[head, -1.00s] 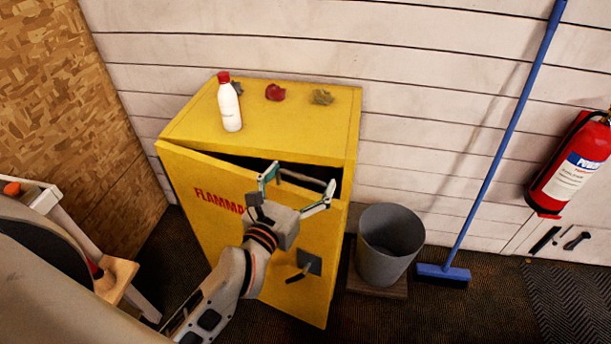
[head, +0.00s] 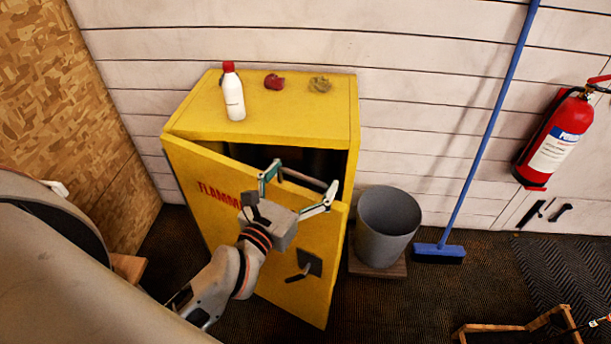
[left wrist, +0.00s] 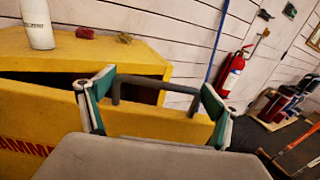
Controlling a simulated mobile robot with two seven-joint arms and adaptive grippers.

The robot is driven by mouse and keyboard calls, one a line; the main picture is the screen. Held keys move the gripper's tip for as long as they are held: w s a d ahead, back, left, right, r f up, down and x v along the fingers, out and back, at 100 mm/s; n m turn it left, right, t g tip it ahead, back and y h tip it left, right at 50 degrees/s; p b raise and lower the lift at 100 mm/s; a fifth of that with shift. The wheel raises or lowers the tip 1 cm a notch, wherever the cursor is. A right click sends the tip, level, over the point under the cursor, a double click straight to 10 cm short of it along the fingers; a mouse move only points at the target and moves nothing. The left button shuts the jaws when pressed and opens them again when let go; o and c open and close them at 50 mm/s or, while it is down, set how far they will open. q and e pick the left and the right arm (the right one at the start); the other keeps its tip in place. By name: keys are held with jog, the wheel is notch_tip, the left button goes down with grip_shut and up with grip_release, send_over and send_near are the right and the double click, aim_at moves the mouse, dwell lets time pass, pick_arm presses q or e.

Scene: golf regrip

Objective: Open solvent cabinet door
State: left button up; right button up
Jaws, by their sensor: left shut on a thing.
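The yellow solvent cabinet (head: 265,108) stands against the white plank wall. Its door (head: 315,250), with red "FLAMMA…" lettering, is ajar; the right side stands out from the body and a dark gap shows behind its top edge. My left gripper (head: 298,188) is at the door's upper right part, its fingers on either side of a dark grey bar handle. In the left wrist view, the handle (left wrist: 155,80) spans between the two green-padded fingertips (left wrist: 153,100). A black latch (head: 303,268) sits lower on the door. My right gripper is not in view.
A white bottle with a red cap (head: 233,95), a red rag (head: 274,82) and a tan rag (head: 320,84) lie or stand on the cabinet top. A grey bin (head: 386,232) stands close to the right. Beyond are a blue broom (head: 480,160) and a fire extinguisher (head: 557,142).

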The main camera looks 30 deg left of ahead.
pick_arm(q)
jog(key=shift+s+d, duration=0.1)
jog(key=shift+d, duration=0.05)
jog(key=o, duration=1.3)
jog(key=shift+d, duration=0.1)
jog(key=shift+o, duration=0.2)
jog(key=shift+s, duration=0.35)
jog(key=s, duration=1.1)
jog(key=shift+a, duration=0.35)
jog(key=shift+s, duration=0.1)
